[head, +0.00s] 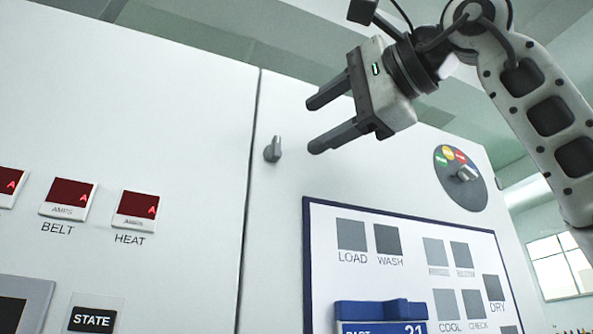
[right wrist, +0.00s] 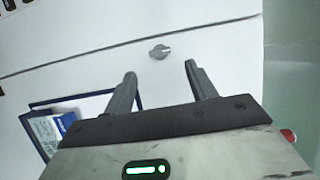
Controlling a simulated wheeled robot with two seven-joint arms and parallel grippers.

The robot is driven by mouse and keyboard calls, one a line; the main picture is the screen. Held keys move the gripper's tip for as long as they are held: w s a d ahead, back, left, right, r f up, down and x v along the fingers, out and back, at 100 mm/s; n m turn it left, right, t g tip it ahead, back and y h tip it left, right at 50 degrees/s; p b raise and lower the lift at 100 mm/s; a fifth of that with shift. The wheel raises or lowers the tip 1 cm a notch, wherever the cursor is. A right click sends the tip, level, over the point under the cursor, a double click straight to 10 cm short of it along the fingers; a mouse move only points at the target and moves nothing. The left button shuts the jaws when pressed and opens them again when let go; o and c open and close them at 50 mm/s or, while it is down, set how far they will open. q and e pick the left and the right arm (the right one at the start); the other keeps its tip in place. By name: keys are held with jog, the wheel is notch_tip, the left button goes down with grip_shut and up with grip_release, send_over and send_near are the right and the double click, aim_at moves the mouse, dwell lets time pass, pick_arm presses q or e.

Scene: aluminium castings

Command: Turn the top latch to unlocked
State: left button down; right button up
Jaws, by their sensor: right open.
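The top latch (head: 273,149) is a small grey knob on the white cabinet front, just right of the vertical door seam. Its handle stands close to upright in the head view. It also shows in the right wrist view (right wrist: 160,52), ahead of and between my fingertips. My right gripper (head: 310,126) is open and empty, with its two fingers pointing left toward the latch. In the right wrist view the fingers (right wrist: 161,70) stand apart, and a gap of bare panel shows between them and the latch. My left gripper is in neither view.
A blue-framed board (head: 308,240) with grey squares and a blue holder (head: 380,311) is below the gripper. A round dial (head: 461,190) with coloured labels is at right. Red BELT (head: 68,198) and HEAT (head: 136,210) displays are at left. The panel around the latch is clear.

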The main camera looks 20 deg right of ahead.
jog(key=v, duration=0.9)
jog(key=shift+b, duration=0.4)
jog(key=shift+w, duration=0.1)
